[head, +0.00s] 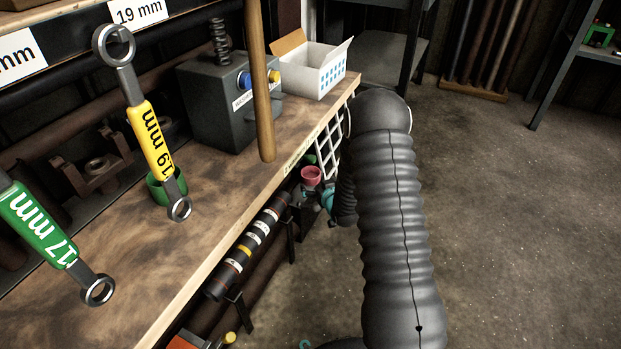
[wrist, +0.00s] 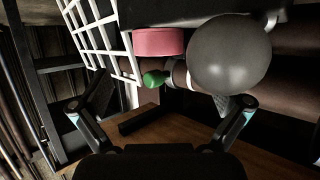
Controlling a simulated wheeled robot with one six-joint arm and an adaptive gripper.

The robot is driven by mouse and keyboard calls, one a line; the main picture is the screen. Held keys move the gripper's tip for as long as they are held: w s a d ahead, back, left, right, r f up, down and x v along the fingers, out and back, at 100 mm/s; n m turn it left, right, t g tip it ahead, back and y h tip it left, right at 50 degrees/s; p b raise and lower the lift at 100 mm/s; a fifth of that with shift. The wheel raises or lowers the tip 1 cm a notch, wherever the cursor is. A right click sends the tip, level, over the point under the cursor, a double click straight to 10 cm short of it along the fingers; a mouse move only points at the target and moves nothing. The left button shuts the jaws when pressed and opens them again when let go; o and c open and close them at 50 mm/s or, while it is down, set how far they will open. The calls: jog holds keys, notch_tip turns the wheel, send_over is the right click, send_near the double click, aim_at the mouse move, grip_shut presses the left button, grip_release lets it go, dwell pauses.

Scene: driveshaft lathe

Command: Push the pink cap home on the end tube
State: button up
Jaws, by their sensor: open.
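The pink cap (head: 311,175) shows just below the workbench edge, beside the white grid. It also shows at the top middle of the wrist view (wrist: 158,42), seen from the side. A black tube with white and yellow bands (head: 245,250) lies along the bench front, its far end toward the cap. I cannot tell which tube the cap is on or how far it is seated. My gripper is open in the wrist view (wrist: 160,106), its two fingers wide apart with nothing between the tips. The cap is beyond them. My arm partly hides the gripper in the head view.
A grey rounded thing (wrist: 230,55) and a small green knob (wrist: 153,79) are close to the cap. A white grid (head: 330,143) stands behind it. Above are the wooden bench (head: 225,185), a grey box (head: 215,110) and hanging spanners. Open floor (head: 500,220) is to the right.

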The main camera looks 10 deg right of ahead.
aim_at(308, 172)
jog(key=shift+b+x, duration=0.45)
jog(key=shift+x, duration=3.65)
jog(key=shift+w+d+r, duration=0.1)
jog(key=shift+d+r, duration=0.05)
jog(key=c, duration=0.8)
